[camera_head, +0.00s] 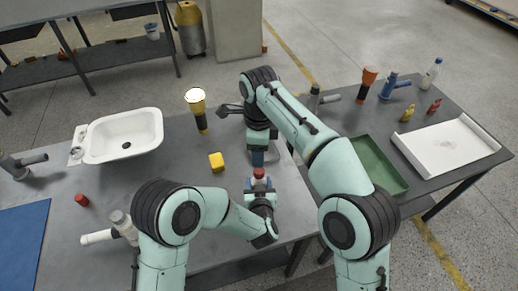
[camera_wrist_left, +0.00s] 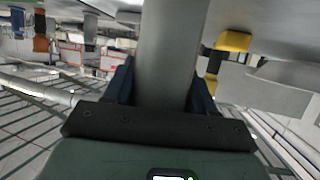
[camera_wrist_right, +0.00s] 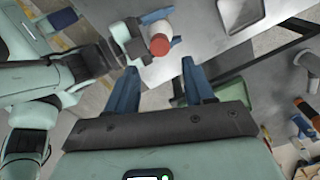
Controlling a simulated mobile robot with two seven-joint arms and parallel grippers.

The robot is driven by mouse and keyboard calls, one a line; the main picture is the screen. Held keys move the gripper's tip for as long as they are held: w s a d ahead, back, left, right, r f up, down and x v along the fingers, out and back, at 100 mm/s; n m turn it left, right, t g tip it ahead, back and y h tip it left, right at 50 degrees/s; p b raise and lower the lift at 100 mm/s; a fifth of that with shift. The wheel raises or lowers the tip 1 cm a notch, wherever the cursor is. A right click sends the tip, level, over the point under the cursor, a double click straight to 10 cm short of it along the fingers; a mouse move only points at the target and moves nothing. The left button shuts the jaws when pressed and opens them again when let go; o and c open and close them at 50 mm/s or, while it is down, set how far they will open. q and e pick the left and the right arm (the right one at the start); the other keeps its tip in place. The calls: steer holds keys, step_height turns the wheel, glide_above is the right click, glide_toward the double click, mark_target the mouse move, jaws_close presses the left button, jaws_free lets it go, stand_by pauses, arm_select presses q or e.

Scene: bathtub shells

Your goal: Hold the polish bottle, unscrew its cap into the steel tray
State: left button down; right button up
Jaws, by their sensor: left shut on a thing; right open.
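The polish bottle stands upright in my left gripper (camera_head: 262,194). Its red cap (camera_head: 259,173) is on top, and the cap and pale neck also show in the right wrist view (camera_wrist_right: 160,45). In the left wrist view the grey bottle body (camera_wrist_left: 168,55) fills the space between the fingers. My right gripper (camera_head: 258,152) points down just above the cap in the head view. Its fingers (camera_wrist_right: 161,84) are apart and empty in the right wrist view, with the cap beyond them. A shallow grey tray (camera_wrist_right: 240,12), likely the steel tray, lies beside the bottle; my right arm seems to hide it in the head view.
A white basin (camera_head: 122,137), a red cap-like piece (camera_head: 81,200) and a blue mat (camera_head: 24,240) lie farther left. A green tray (camera_head: 400,186) and a white tray (camera_head: 445,147) are right.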

mark_target(259, 170)
steer(key=m, duration=0.4)
steer(key=shift+f, duration=4)
